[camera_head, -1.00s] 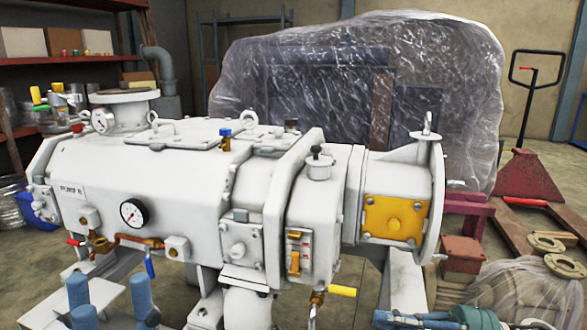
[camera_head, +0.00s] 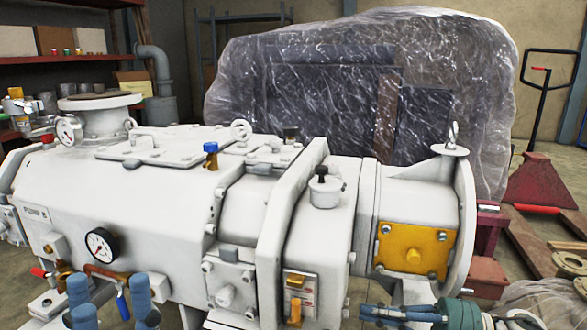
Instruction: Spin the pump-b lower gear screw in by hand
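A grey plate (camera_head: 299,290) with orange fittings sits low on the gear-end housing, and a yellow plate (camera_head: 408,250) with bolts sits on the end flange. I cannot tell which fitting is the lower gear screw. My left gripper (camera_head: 110,300) shows at the bottom left as blue finger parts standing apart, with nothing seen between them. My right gripper (camera_head: 377,316) is at the bottom edge, below the yellow plate and partly cut off.
A pressure gauge (camera_head: 101,245) and a blue valve handle (camera_head: 123,305) stick out near my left gripper. A plastic-wrapped machine (camera_head: 355,90) stands behind the pump. A red pallet jack (camera_head: 540,185) and shelving (camera_head: 75,59) stand to the sides.

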